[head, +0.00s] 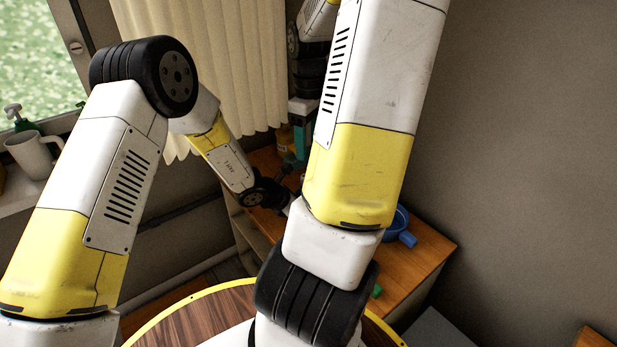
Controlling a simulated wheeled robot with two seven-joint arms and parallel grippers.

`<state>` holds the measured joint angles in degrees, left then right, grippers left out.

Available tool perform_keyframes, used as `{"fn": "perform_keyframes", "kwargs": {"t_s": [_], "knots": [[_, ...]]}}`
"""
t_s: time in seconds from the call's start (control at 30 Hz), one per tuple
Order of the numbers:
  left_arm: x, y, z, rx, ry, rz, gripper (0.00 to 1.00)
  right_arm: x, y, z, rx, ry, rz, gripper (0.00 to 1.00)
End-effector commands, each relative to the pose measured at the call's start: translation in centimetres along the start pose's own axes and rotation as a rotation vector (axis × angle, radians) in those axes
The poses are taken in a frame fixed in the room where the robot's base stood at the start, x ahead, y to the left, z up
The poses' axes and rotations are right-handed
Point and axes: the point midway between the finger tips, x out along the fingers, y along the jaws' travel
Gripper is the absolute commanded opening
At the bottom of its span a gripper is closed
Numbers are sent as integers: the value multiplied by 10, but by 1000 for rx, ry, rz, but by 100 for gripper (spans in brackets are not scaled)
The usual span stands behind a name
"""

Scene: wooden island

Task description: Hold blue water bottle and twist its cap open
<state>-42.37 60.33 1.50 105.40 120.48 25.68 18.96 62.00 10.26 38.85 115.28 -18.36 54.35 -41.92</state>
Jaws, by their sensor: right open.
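A narrow teal-blue upright shape (301,140), which may be the water bottle, stands over the wooden table at the back. My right arm covers its right side, and its cap cannot be made out. My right gripper (303,106) points down from above at the top of this shape; it is open, but whether it touches is unclear. My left gripper (285,199) reaches in low from the left, close to the table top and below the teal shape. It is small and dark, so its jaws cannot be read.
The wooden table (425,247) holds a blue round vessel with a handle (407,239), a small green piece (377,291) and an amber bottle (284,138). A curtain (215,50) hangs behind. A white mug (32,153) and a green pump bottle (16,118) stand on the windowsill.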

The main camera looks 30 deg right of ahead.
Motion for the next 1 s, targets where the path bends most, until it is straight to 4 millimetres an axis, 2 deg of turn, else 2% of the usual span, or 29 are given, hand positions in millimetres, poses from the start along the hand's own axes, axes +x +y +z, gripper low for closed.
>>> {"fn": "perform_keyframes", "kwargs": {"t_s": [0.3,0.5,0.7,1.0], "knots": [[0,1,-1,-1,2,1,0,62,-2,0,-4,0,-8,59],[0,1,-1,-1,2,1,0,94,-1,0,-5,0,-5,59],[0,1,-1,-1,2,1,0,110,-1,0,-5,0,-3,59],[0,0,-1,-1,2,1,0,111,-1,0,-5,1,-1,59]]}}
